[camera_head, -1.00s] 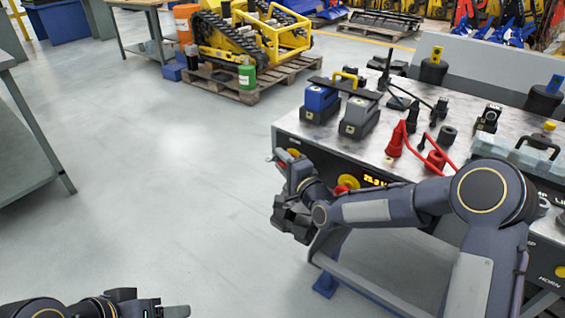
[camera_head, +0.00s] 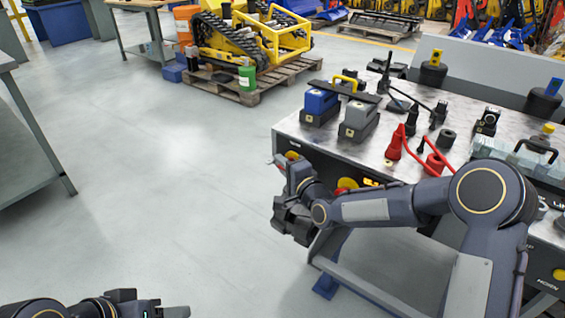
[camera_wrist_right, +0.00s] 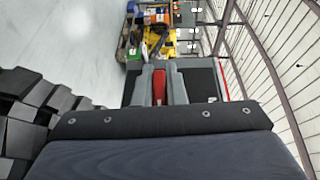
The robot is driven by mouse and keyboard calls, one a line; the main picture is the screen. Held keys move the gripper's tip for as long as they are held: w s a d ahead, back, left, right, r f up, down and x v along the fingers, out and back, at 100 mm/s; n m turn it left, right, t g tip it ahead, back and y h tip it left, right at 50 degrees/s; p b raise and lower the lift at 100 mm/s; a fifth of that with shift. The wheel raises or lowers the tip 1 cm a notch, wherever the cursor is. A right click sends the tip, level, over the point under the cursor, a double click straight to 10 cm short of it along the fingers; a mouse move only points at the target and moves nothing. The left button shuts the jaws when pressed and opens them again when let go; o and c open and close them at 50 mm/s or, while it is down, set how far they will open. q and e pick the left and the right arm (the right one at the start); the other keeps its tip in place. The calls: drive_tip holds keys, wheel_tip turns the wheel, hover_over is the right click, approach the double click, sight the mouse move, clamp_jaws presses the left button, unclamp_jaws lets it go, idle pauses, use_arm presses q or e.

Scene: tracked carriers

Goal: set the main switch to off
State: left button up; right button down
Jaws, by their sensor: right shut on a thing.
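My right gripper (camera_head: 284,164) is at the left end of the bench's front panel, close to a yellow round part (camera_head: 292,155) that it partly covers. In the right wrist view, a red handle (camera_wrist_right: 160,86) sits between the two grey fingers (camera_wrist_right: 160,82), which are shut on it. I take this handle to be the main switch's; its markings and exact setting cannot be read. My left gripper (camera_head: 150,304) is at the bottom left of the head view, over the floor and away from the bench; its jaw opening is unclear.
The bench top (camera_head: 320,145) holds blue and grey blocks, a red plug (camera_head: 394,148) with cable, and several dark fittings. A second yellow disc (camera_head: 347,183) is on the front panel behind my right forearm. A yellow tracked machine (camera_head: 255,35) stands on a pallet. The middle floor is clear.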

drive_tip(key=g+h+p, duration=0.1)
drive_tip(key=g+p, duration=0.1)
drive_tip(key=p, duration=0.4)
drive_tip(key=n+g+h+p, duration=0.1)
drive_tip(key=g+h+p, duration=0.1)
drive_tip(key=p, duration=0.4)
drive_tip(key=n+g+h+p, duration=0.1)
drive_tip(key=g+h+p, duration=0.1)
drive_tip(key=p, duration=0.4)
drive_tip(key=shift+s+r, duration=0.2)
drive_tip(key=shift+r, duration=0.05)
drive_tip(key=g+h+p, duration=0.1)
drive_tip(key=p, duration=0.2)
drive_tip(key=f+n+g+h+p, duration=0.1)
drive_tip(key=p, duration=0.2)
drive_tip(key=h+p, duration=0.1)
drive_tip(key=p, duration=0.2)
drive_tip(key=shift+s+d+f+g, duration=0.15)
drive_tip(key=shift+d+g, duration=0.1)
drive_tip(key=shift+g, duration=0.15)
drive_tip(key=shift+d+f+n+g+h, duration=0.1)
drive_tip(key=shift+f+n+g+h, duration=0.25)
drive_tip(key=shift+h, duration=0.35)
drive_tip(key=shift+s+d+n+g+h+b, duration=0.1)
drive_tip(key=shift+d+n+g+h+b, duration=0.15)
drive_tip(key=shift+g+h+b, duration=0.75)
drive_tip(key=c, duration=1.5)
unclamp_jaws()
